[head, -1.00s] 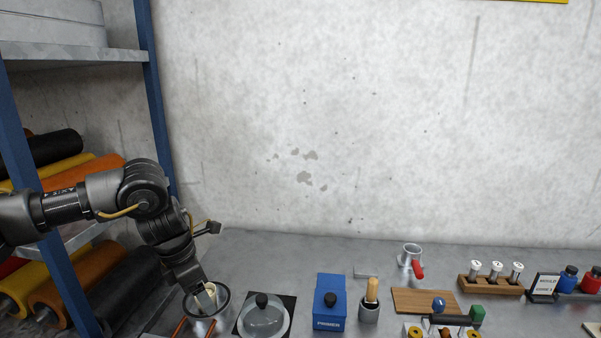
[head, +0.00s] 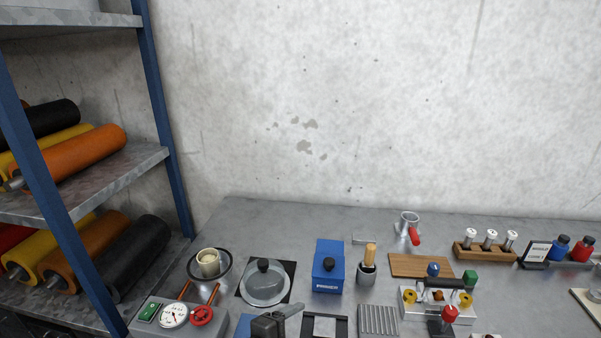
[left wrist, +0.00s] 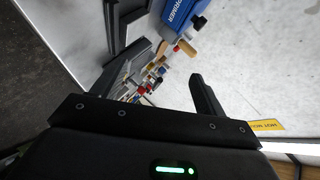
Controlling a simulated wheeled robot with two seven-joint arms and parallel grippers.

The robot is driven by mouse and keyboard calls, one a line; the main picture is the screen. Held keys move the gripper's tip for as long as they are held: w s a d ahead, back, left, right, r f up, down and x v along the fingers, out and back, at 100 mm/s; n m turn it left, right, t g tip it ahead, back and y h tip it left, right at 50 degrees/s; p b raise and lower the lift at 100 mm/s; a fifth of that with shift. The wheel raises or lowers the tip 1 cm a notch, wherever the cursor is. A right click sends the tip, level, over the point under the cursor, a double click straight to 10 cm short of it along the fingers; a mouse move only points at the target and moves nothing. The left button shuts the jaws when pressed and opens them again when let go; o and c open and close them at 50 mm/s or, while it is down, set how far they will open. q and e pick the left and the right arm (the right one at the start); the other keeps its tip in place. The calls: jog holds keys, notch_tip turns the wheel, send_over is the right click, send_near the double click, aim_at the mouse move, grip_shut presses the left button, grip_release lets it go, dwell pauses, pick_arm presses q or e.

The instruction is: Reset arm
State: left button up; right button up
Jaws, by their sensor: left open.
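My left gripper (left wrist: 155,90) shows in the left wrist view with its two dark fingers spread apart and nothing seen between them. Beyond the fingers is the blue primer box (left wrist: 182,14), with several small bench items blurred in the distance. In the head view, the primer box (head: 328,266) stands upright on the bench, and my left arm no longer spans the left side. A dark piece with a grey bar (head: 278,322) shows at the bottom edge; I cannot tell whether it is part of my arm. My right gripper is in neither view.
The grey bench (head: 300,222) holds a cream cup in a dark ring (head: 208,263), a glass-lidded dish (head: 265,284), a gauge box (head: 174,316), a wooden board (head: 420,265) and a vial rack (head: 484,252). A shelf with rolls (head: 85,157) stands left. The bench's back strip is mostly clear.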

pick_arm(q)
jog(key=s+a+f+n+g+y, duration=0.35)
jog(key=s+a+f+n, duration=0.45)
jog(key=s+a+n, duration=0.3)
jog(key=s+a+f+n+g+y, duration=0.3)
jog(key=s+a+f+n+y, duration=0.2)
jog(key=s+a+f+n, duration=0.55)
notch_tip(320, 180, down, 29)
jog(key=s+a+m+b, duration=0.2)
jog(key=b, duration=0.4)
jog(key=s+a+f+g+b, duration=0.2)
jog(key=s+a+f+b, duration=0.1)
jog(key=s+f, duration=1.3)
notch_tip(320, 180, down, 3)
jog(key=shift+s+f+b, duration=0.1)
jog(key=shift+s+b, duration=0.05)
jog(key=shift+b, duration=0.35)
